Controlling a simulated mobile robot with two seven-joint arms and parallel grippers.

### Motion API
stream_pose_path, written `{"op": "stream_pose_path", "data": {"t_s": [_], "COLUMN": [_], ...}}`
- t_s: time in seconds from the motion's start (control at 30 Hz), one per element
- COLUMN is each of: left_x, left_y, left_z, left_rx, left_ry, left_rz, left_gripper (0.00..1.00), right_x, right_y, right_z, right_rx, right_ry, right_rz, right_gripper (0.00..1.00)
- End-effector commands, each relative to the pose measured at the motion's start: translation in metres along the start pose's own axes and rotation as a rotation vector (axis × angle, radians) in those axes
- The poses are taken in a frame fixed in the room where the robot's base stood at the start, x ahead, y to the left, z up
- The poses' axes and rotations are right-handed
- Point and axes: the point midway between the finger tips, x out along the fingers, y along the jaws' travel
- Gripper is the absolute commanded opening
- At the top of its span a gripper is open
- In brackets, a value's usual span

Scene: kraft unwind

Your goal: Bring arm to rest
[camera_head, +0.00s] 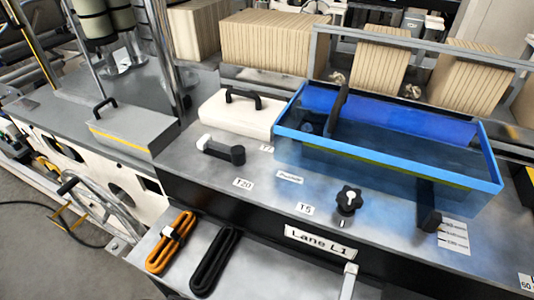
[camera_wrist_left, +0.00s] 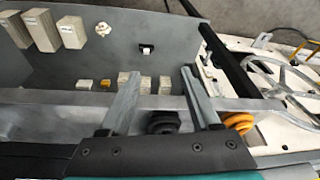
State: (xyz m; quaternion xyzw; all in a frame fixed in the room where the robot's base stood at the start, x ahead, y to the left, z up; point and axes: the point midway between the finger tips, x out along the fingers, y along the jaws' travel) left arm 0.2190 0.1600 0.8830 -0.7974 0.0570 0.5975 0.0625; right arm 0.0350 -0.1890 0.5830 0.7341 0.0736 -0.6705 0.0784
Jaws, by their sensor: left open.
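My left gripper (camera_wrist_left: 161,72) shows in the left wrist view, its two grey fingers spread apart. Nothing is held between the fingertips. A black coiled strap (camera_wrist_left: 165,122) shows in the gap nearer the finger bases, seemingly beyond the fingers; the distance is hard to tell. An orange coil (camera_wrist_left: 238,122) lies to the right of the fingers. In the head view, neither of my grippers shows. There the orange coil (camera_head: 171,242) and the black coil (camera_head: 214,260) lie side by side on the lower front shelf.
A blue-rimmed tank (camera_head: 400,160), a white lidded box (camera_head: 240,113) and a grey box (camera_head: 132,132) stand on the metal bench. A black knob (camera_head: 348,199) sticks up in front. Several small blocks (camera_wrist_left: 72,32) rest on a grey surface in the wrist view.

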Motion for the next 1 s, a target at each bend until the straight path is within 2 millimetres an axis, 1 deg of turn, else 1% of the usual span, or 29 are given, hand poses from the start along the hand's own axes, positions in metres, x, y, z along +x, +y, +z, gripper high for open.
{"op": "stream_pose_path", "data": {"t_s": [0.03, 0.17, 0.2, 0.27, 0.4, 0.47, 0.5, 0.6, 0.7, 0.77, 0.8, 0.87, 0.9, 1.0], "left_x": [0.017, 0.062, 0.077, 0.098, 0.145, 0.165, 0.177, 0.206, 0.232, 0.246, 0.254, 0.265, 0.272, 0.286], "left_y": [0.001, 0.004, 0.005, 0.006, 0.008, 0.009, 0.01, 0.012, 0.013, 0.014, 0.014, 0.015, 0.015, 0.015], "left_z": [0.005, 0.019, 0.025, 0.033, 0.06, 0.073, 0.083, 0.108, 0.135, 0.153, 0.165, 0.183, 0.195, 0.224], "left_rx": [0.002, 0.006, 0.007, 0.009, 0.014, 0.016, 0.017, 0.021, 0.025, 0.027, 0.029, 0.031, 0.032, 0.036], "left_ry": [-0.011, -0.031, -0.037, -0.045, -0.068, -0.078, -0.086, -0.101, -0.118, -0.128, -0.135, -0.144, -0.151, -0.165], "left_rz": [0.002, 0.006, 0.008, 0.009, 0.013, 0.014, 0.015, 0.017, 0.019, 0.02, 0.021, 0.022, 0.022, 0.023], "left_gripper": [0.63, 0.63, 0.63, 0.63, 0.63, 0.63, 0.63, 0.63, 0.63, 0.63, 0.63, 0.63, 0.63, 0.63], "right_x": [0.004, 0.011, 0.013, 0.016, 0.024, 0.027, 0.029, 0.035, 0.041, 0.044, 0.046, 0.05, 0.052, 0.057], "right_y": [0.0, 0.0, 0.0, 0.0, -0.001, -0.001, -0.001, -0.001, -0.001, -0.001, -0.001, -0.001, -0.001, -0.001], "right_z": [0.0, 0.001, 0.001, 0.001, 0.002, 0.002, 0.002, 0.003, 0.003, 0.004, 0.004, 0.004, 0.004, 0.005], "right_rx": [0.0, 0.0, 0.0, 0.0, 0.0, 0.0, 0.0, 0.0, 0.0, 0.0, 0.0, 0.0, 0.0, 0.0], "right_ry": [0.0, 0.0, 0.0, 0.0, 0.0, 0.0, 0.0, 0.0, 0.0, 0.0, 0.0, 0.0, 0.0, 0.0], "right_rz": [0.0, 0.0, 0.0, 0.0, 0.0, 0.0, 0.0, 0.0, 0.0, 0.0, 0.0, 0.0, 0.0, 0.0], "right_gripper": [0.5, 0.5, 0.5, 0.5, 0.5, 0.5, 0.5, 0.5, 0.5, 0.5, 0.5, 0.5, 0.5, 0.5]}}
